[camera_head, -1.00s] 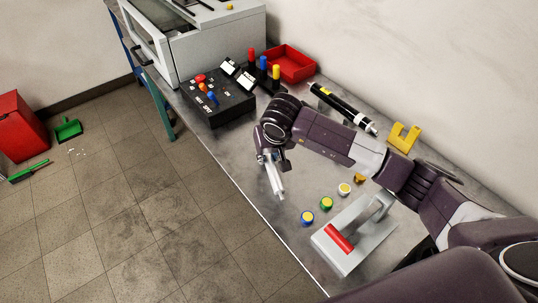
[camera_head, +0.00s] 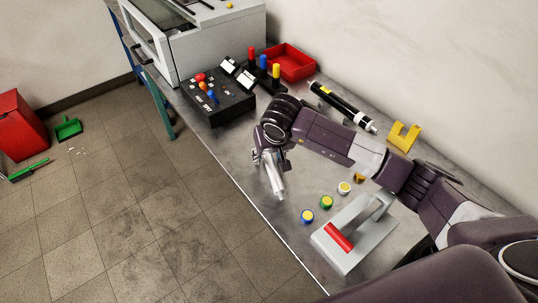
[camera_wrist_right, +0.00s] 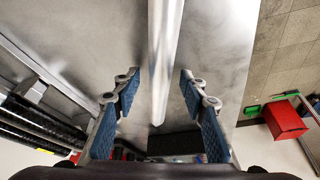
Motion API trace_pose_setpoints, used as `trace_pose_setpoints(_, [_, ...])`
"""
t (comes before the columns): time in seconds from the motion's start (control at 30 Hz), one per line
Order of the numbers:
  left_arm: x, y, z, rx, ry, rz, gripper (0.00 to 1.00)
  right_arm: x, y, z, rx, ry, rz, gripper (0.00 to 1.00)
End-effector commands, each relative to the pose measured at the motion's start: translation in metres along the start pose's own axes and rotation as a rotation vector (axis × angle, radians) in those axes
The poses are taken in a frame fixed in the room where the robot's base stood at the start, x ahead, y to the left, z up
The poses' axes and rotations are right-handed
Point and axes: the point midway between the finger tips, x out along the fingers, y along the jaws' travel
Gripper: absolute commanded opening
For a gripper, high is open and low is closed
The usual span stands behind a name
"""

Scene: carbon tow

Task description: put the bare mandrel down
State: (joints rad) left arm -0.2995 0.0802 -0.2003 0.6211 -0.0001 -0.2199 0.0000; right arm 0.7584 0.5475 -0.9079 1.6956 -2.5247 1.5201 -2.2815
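The bare mandrel, a pale silver rod (camera_head: 277,184), shows under my right gripper (camera_head: 265,160) over the bench in the camera_head view. Its upper part is hidden by the gripper. In the right wrist view the rod (camera_wrist_right: 164,55) runs lengthwise between the two blue-padded fingers of my right gripper (camera_wrist_right: 160,88). The fingers stand apart, with a visible gap on each side of the rod. I cannot tell whether the rod touches the bench. My left gripper is not in view.
On the grey bench (camera_head: 237,165) are a black control box (camera_head: 222,106), a red tray (camera_head: 291,62), a black tube (camera_head: 342,106), a yellow bracket (camera_head: 404,137), several coloured buttons and a grey stand with a red bar (camera_head: 339,237). The bench's front edge lies close to the rod.

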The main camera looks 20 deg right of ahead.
Motion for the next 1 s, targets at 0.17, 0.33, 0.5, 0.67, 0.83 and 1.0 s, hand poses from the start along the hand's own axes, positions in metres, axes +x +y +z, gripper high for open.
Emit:
trace_pose_setpoints(0.17, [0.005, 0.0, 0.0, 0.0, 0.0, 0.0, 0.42, -0.032, 0.001, -0.002, -0.003, 0.007, 0.0, 0.39])
trace_pose_setpoints(0.33, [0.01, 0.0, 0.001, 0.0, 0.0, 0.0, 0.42, -0.071, 0.0, -0.002, -0.003, 0.007, -0.001, 0.39])
trace_pose_setpoints(0.5, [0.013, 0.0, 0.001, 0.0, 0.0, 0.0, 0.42, -0.101, 0.0, -0.001, -0.001, 0.005, 0.0, 0.39])
trace_pose_setpoints(0.67, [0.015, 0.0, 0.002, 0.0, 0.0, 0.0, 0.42, -0.117, 0.0, -0.001, -0.001, 0.002, 0.0, 0.39])
trace_pose_setpoints(0.83, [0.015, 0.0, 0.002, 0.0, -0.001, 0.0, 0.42, -0.12, 0.0, 0.0, 0.001, 0.0, 0.0, 0.39])
trace_pose_setpoints(1.0, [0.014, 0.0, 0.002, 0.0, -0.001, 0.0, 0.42, -0.12, 0.0, 0.0, 0.0, 0.0, 0.0, 0.39])
